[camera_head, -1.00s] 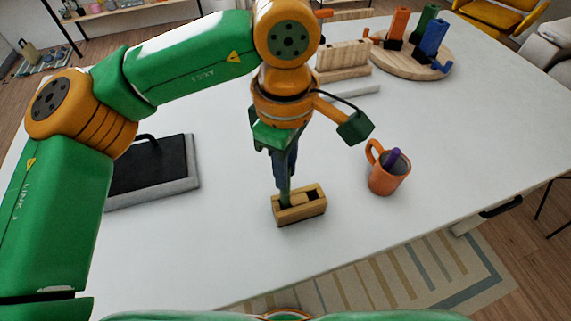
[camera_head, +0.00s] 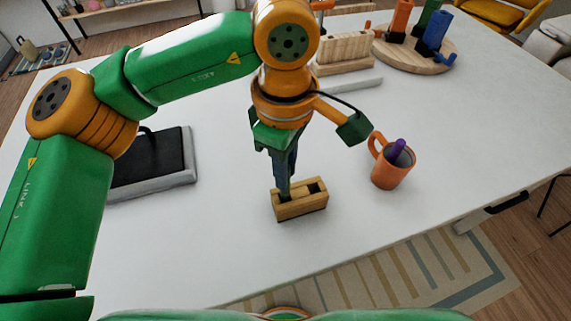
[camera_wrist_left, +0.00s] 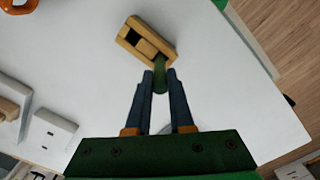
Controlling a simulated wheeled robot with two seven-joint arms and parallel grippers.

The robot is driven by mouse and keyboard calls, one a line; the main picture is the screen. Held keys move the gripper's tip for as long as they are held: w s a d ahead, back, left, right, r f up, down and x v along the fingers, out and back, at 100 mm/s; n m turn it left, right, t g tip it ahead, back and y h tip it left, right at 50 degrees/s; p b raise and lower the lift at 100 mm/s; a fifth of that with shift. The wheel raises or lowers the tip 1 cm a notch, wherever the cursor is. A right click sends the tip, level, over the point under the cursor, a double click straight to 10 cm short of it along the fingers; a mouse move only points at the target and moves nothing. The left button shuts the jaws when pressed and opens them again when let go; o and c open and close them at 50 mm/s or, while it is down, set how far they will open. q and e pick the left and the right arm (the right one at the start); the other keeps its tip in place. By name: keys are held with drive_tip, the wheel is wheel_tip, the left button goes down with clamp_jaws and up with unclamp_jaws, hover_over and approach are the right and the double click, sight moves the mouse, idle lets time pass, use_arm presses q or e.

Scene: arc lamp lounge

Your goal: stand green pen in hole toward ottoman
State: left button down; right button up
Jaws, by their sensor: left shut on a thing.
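My left gripper (camera_head: 284,178) is shut on the green pen and points down over the wooden block (camera_head: 300,206). In the left wrist view the green pen (camera_wrist_left: 160,78) runs between the fingers (camera_wrist_left: 160,73) to the block (camera_wrist_left: 146,42). The block has two square holes. The pen's lower end is at the hole on the left in the head view and seems to be inside it; how deep is hidden. The other hole is dark and empty. My right gripper is not in view.
An orange mug (camera_head: 391,170) with a purple pen stands right of the block. A black-topped grey tray (camera_head: 192,172) lies to the left. A wooden rack (camera_head: 343,57) and a round board (camera_head: 407,62) with coloured holders stand at the back. The white table in front is clear.

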use_arm(q)
drive_tip(key=shift+f+b, duration=0.75)
drive_tip(key=shift+f, duration=0.2)
drive_tip(key=c, duration=0.7)
unclamp_jaws()
drive_tip(key=shift+r, duration=0.1)
wheel_tip(320, 180, up, 7)
drive_tip(key=shift+r, duration=0.1)
